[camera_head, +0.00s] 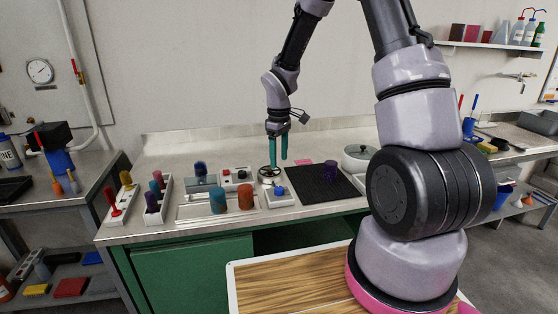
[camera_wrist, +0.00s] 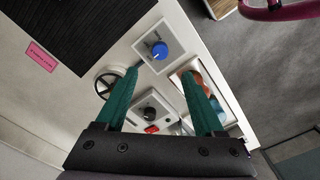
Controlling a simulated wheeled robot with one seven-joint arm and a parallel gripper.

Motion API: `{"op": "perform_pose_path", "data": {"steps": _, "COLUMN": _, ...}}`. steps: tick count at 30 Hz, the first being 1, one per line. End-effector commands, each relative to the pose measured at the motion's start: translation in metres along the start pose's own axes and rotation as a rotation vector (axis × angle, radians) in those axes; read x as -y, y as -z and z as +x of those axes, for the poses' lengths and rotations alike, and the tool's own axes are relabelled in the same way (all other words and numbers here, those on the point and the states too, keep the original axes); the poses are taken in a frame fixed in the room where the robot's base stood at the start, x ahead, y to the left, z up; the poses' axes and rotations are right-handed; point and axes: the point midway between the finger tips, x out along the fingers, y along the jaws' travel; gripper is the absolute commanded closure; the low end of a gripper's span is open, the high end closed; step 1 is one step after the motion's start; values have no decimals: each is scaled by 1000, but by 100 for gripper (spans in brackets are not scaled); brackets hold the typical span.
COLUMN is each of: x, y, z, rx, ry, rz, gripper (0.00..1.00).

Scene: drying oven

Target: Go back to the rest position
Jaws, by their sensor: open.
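My gripper (camera_head: 278,158) hangs from my arm over the bench, fingers pointing down, near the handwheel and the small control boxes. In the wrist view its two green fingers (camera_wrist: 158,90) are spread apart with nothing held between them. Below the fingers are a box with a blue knob (camera_wrist: 159,50), a round handwheel (camera_wrist: 107,82), and a panel with a black knob and a red switch (camera_wrist: 152,120). The blue-knob box also shows in the head view (camera_head: 279,195). The fingers appear to be above these things; exact height is hard to tell.
Blue (camera_head: 217,202) and orange (camera_head: 246,197) jars stand in a tray at the front. Racks with coloured items (camera_head: 118,205) are at left.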

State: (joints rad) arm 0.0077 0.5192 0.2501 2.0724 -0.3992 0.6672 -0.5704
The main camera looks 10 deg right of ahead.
Motion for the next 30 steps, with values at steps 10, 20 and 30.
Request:
{"op": "perform_pose_path", "data": {"steps": 10, "x": -4, "y": -12, "z": -44, "rx": -37, "ry": -43, "rz": 100, "gripper": 30}}
{"op": "perform_pose_path", "data": {"steps": 20, "x": 16, "y": -72, "z": -178, "rx": -211, "ry": -122, "rz": 485, "gripper": 30}}
{"op": "perform_pose_path", "data": {"steps": 30, "x": 71, "y": -148, "z": -271, "rx": -464, "ry": -83, "rz": 870, "gripper": 30}}
